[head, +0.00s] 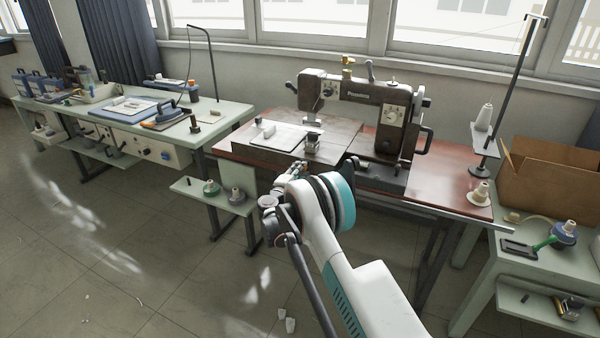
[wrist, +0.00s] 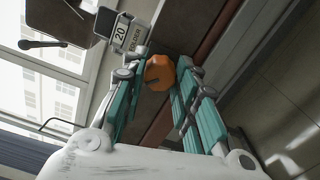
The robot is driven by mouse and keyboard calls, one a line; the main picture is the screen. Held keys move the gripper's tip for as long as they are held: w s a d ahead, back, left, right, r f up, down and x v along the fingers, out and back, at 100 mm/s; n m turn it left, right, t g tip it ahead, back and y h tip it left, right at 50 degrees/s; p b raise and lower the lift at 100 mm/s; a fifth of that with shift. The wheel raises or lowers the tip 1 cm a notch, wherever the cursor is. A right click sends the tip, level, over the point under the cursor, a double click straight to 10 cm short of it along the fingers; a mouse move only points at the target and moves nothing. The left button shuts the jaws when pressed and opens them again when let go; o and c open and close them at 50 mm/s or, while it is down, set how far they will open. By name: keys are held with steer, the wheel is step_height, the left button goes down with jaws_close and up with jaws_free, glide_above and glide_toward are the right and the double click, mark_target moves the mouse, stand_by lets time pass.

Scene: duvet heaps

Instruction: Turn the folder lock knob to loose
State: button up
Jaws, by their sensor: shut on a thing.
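The folder lock knob (wrist: 160,73) is orange, with a dark slot in its face. It shows in the wrist view between the two teal fingers of my gripper (wrist: 162,64), which are shut on it. Beside it is a light plate (wrist: 126,36) marked "20" and "FOLDER". In the head view my gripper (head: 296,170) is at the front edge of the sewing machine table (head: 236,150). I cannot make out the knob there. The slot's setting, loose or tight, cannot be read.
The sewing machine (head: 362,110) stands behind my gripper. A small metal block (head: 313,143) and a pale plate (head: 276,136) are left of it. A thread stand (head: 490,150) and a cardboard box (head: 550,180) are at right. Another workbench (head: 225,112) is at left.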

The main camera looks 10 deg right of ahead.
steer(key=shift+a, duration=0.1)
steer(key=o, duration=1.1)
steer(key=shift+c, duration=0.2)
steer(key=v, duration=1.2)
